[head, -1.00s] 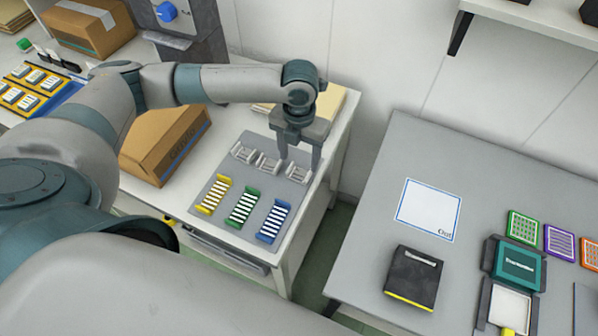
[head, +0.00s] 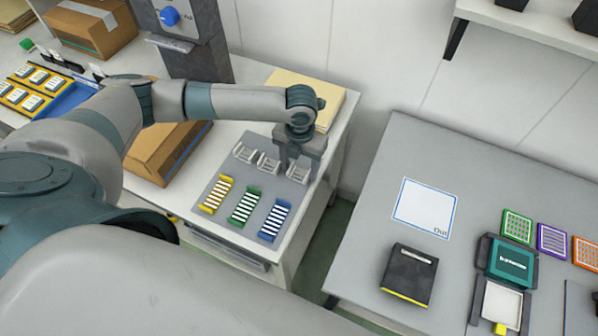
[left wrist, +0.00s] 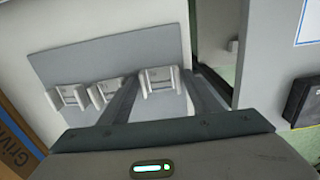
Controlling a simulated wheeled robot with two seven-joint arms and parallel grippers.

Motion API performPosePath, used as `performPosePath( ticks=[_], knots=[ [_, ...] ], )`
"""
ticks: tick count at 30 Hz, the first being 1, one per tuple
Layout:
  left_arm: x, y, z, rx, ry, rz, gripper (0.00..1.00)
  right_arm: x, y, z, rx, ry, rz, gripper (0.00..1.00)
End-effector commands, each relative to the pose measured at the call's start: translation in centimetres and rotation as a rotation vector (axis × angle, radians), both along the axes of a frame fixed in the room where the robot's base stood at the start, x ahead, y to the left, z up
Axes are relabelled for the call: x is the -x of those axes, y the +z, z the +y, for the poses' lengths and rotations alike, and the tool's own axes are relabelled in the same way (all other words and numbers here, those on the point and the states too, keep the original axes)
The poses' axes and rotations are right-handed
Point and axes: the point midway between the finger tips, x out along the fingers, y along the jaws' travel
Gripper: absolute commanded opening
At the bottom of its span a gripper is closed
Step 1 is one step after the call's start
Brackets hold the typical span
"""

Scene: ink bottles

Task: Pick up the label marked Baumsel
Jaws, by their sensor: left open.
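No wording such as Baumsel is legible on any label in these frames. Yellow (head: 216,194), green (head: 244,206) and blue (head: 273,219) racks of white strips lie on a grey mat (head: 208,181). Behind them stand three small pale holders: left (head: 245,152), middle (head: 268,162) and right (head: 297,173). My left gripper (head: 298,170) is open over the right holder, pointing down. In the left wrist view, that holder (left wrist: 160,80) shows between the gripper's fingers (left wrist: 160,95), with no visible grip on it. My right gripper is not in view.
A cardboard box (head: 170,152) stands left of the mat, and a stack of tan folders (head: 310,92) lies behind. A gap separates this table from the grey one (head: 385,180), which holds an Out sheet (head: 424,207), a black block (head: 409,274) and coloured frames (head: 551,240).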

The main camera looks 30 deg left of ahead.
Motion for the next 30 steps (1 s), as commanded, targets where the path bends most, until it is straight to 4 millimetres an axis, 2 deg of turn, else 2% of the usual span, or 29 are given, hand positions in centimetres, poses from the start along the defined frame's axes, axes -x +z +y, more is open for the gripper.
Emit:
performPosePath(
  ticks=[2,6,20,28,30],
  knots=[
    [0.0,0.0,0.0,0.000,0.000,0.000,0.58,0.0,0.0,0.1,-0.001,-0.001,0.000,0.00],
    [0.0,0.0,0.0,0.000,0.000,0.000,0.27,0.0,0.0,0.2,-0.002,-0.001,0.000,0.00],
    [-0.1,0.5,0.0,0.000,0.000,-0.002,0.27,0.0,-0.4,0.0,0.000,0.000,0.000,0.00],
    [-0.2,3.7,0.0,0.001,-0.001,-0.005,0.27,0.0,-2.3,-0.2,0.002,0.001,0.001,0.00],
    [0.8,4.4,-0.2,0.001,-0.002,0.000,0.27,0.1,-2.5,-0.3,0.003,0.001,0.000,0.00]
  ],
)
